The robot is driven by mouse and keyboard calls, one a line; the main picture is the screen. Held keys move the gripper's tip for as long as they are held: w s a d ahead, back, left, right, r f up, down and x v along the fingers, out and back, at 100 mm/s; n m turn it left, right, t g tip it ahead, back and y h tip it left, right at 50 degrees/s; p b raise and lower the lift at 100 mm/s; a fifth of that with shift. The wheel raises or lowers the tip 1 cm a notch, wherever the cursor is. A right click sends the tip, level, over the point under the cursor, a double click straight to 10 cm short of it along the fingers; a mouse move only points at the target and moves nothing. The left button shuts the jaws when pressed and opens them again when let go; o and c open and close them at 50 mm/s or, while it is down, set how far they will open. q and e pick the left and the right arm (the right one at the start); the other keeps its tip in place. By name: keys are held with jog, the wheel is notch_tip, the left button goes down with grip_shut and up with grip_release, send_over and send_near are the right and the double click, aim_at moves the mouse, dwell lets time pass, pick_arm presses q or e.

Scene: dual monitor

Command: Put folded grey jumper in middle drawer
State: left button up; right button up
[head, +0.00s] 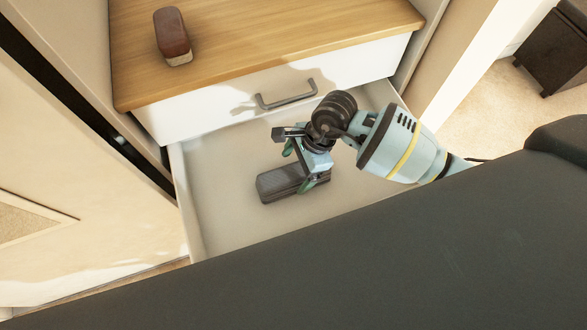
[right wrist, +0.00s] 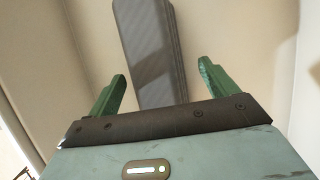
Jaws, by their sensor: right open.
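The folded grey jumper (head: 279,183) is a dark grey block lying on the floor of the pulled-out drawer (head: 225,160). My right gripper (head: 306,170) is over the drawer, just above the jumper's right part and partly hiding it. I cannot tell whether a finger touches the jumper. My left gripper is not in view.
The closed white top drawer with its grey handle (head: 286,95) is just above the open one. A brown brush-like object (head: 172,36) stands on the wooden top (head: 260,30). A dark surface (head: 350,260) fills the bottom of the head view.

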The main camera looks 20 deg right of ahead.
jog(key=p+v, duration=0.1)
jog(key=v, duration=0.8)
jog(key=shift+d+r, duration=0.15)
jog(key=shift+r, duration=0.25)
